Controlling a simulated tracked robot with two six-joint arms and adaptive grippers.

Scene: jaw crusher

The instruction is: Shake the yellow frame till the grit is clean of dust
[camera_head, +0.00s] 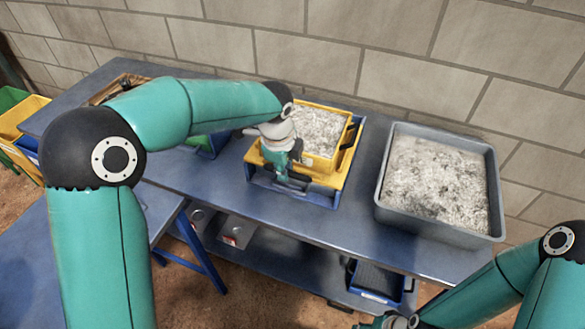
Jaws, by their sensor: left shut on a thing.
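The yellow frame (325,179) sits over a blue tray (315,196) on the blue bench, with pale grey grit (318,128) in it. The grit looks mottled; I cannot tell how much dust is among it. My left gripper (287,172) is shut on the near left side of the frame, and my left wrist hides part of that side. My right gripper (382,322) is only partly in view at the bottom edge, low in front of the bench and away from the frame; its fingers do not show clearly.
A large grey bin (383,208) of pale grit stands on the bench (330,222) at the right. A small blue bin (378,281) is on the lower shelf. A wooden tray (103,94) lies at the back left. Yellow and green bins (15,120) stand at far left. A block wall closes the back.

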